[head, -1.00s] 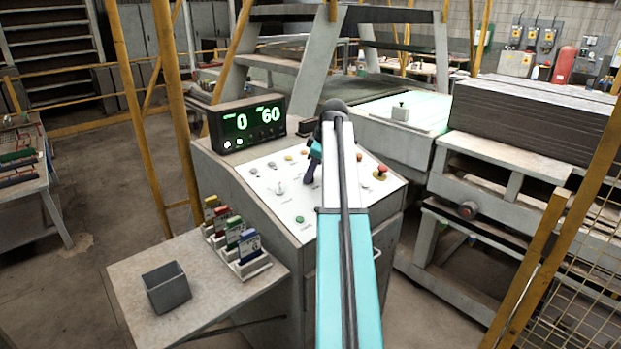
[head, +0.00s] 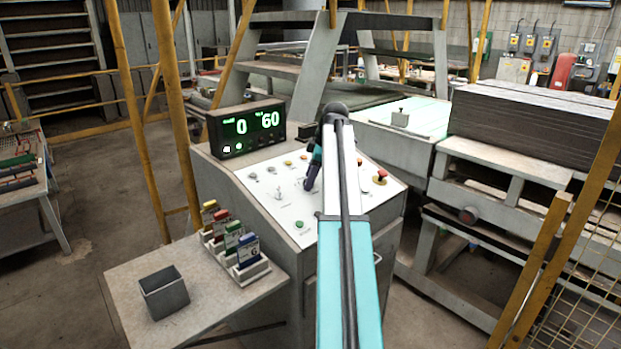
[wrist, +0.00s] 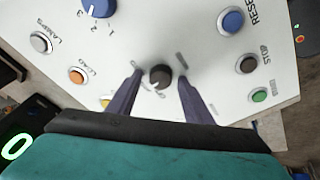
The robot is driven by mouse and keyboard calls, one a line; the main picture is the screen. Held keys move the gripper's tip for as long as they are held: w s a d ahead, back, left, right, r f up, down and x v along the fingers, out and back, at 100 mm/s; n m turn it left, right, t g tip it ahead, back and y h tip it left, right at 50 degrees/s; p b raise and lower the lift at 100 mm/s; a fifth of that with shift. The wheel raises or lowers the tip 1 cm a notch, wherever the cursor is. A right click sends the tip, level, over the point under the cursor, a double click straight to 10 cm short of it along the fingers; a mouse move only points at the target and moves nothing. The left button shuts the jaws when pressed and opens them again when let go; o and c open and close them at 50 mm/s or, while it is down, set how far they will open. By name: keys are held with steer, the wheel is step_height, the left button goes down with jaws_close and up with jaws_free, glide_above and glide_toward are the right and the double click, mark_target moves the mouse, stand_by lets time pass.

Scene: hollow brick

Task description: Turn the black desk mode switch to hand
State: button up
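The black mode switch (wrist: 160,77) is a small round dark knob on the white sloped desk panel. In the wrist view it sits between the two dark fingers of my gripper (wrist: 160,73), with a visible gap on each side. The fingers are open and do not appear to touch it. Small labels beside the knob are blurred, and I cannot read which way it points. In the head view my gripper (head: 311,180) is over the middle of the panel, and my arm hides part of the panel and the switch.
A blue numbered knob (wrist: 98,6), orange button (wrist: 77,76), blue reset button (wrist: 231,21), stop button (wrist: 247,64) and green button (wrist: 260,95) surround the switch. A red mushroom button (head: 380,176) is at the panel's right. A display (head: 246,128) stands behind left.

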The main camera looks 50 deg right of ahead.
stand_by(0.4)
steer(key=b+v, duration=0.3)
steer(key=v, duration=1)
steer(key=shift+s+r, duration=0.15)
steer(key=shift+r, duration=0.2)
